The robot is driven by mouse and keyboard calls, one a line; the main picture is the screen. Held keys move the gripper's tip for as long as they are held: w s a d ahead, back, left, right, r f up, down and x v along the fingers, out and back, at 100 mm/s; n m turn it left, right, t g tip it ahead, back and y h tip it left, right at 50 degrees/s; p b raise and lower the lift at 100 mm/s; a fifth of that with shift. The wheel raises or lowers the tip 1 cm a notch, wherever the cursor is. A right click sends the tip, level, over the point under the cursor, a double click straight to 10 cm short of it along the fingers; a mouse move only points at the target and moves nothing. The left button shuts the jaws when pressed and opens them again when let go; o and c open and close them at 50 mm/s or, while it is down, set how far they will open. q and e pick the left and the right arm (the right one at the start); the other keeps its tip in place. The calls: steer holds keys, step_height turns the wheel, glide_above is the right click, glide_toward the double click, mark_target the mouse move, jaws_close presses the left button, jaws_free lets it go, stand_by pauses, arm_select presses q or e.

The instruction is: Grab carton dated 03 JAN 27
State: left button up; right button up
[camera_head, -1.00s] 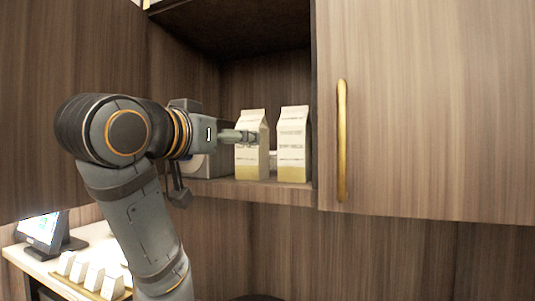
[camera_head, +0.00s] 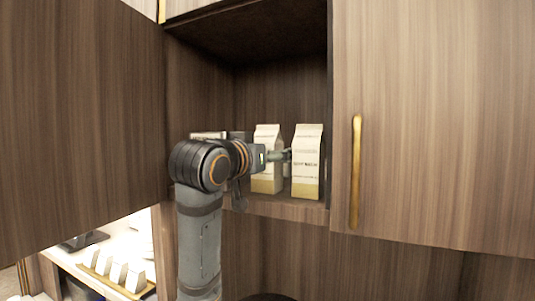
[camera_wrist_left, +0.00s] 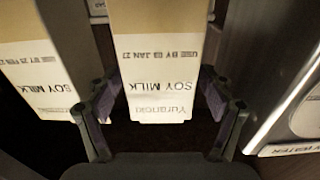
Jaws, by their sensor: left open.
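In the left wrist view, a soy milk carton (camera_wrist_left: 160,60) printed "USE BY 03 JAN 27" appears upside down, in line with the gap between my left gripper's fingers (camera_wrist_left: 162,104). The gripper is open; I cannot tell if it touches the carton. A second soy milk carton (camera_wrist_left: 38,75), seemingly dated 25 FEB 27, stands to its left in that view. In the head view, two white-and-yellow cartons stand upright on the cabinet shelf, the left one (camera_head: 265,180) and the right one (camera_head: 308,165). My left gripper (camera_head: 285,155) is in front of them. My right gripper is not shown.
A white item marked "WATER" (camera_wrist_left: 295,110) is close at the right in the wrist view. The cabinet has side walls and a door with a brass handle (camera_head: 355,170) at the right. Several small white cartons (camera_head: 118,272) sit on a counter at lower left.

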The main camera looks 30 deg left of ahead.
arm_select(q)
steer(key=shift+w+f, duration=0.15)
steer(key=shift+w, duration=0.05)
steer(key=shift+s, duration=0.15)
steer(key=c, duration=0.7)
jaws_close()
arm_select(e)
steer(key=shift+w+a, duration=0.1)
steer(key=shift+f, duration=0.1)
arm_select(q)
steer(key=shift+a+r, duration=0.1)
steer(key=shift+r, duration=0.45)
step_height(320, 180, up, 17)
steer(key=b, duration=0.2)
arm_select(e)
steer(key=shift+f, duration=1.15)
